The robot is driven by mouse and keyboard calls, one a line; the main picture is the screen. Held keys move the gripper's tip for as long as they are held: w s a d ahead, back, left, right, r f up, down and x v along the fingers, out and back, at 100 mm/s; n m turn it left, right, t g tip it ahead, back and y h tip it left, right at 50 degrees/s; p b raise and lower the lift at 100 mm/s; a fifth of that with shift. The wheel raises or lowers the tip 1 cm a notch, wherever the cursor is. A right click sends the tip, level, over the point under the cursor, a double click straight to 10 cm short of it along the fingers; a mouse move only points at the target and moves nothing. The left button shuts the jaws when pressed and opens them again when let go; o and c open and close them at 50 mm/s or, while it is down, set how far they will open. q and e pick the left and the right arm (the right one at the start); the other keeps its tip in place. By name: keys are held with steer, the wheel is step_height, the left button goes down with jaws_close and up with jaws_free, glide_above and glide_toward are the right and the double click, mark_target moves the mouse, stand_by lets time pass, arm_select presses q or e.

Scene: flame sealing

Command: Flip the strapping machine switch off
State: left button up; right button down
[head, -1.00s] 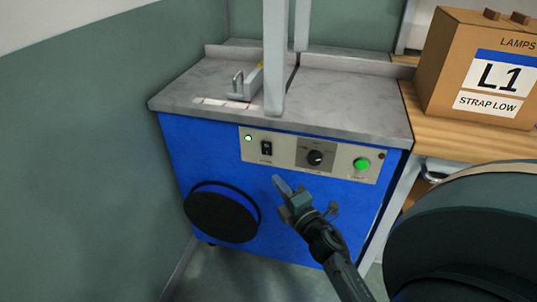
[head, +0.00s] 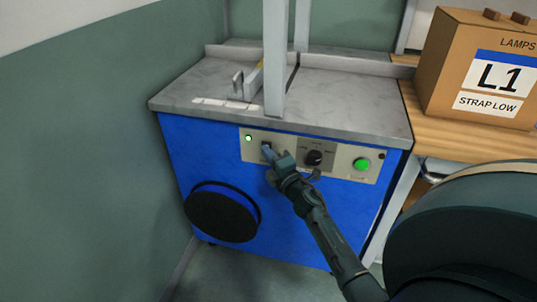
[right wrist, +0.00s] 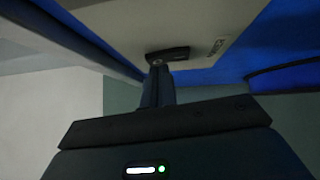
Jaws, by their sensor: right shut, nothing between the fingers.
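The strapping machine (head: 300,203) is a blue cabinet with a grey top and a beige control panel (head: 343,173). The black power switch (head: 266,145) is on the panel's left side, mostly hidden behind my right gripper (head: 267,150). The lamp (head: 248,138) left of it glows pale green. My right gripper is shut and empty, its fingertips at the switch. In the right wrist view the shut fingers (right wrist: 157,85) reach the dark switch (right wrist: 167,54); I cannot tell whether they touch. My left gripper is out of view.
A black knob (head: 314,158) and a green button (head: 361,164) sit right of the switch. A round black reel (head: 221,213) is on the machine's front. A cardboard box (head: 478,68) stands on the wooden table at right. A wall is close on the left.

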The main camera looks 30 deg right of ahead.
steer(key=shift+w+d+r, duration=0.15)
steer(key=shift+d+r, duration=0.05)
steer(key=s+a+f, duration=0.1)
steer(key=s, duration=1.2)
steer(key=shift+f, duration=0.15)
steer(key=shift+s+a, duration=0.1)
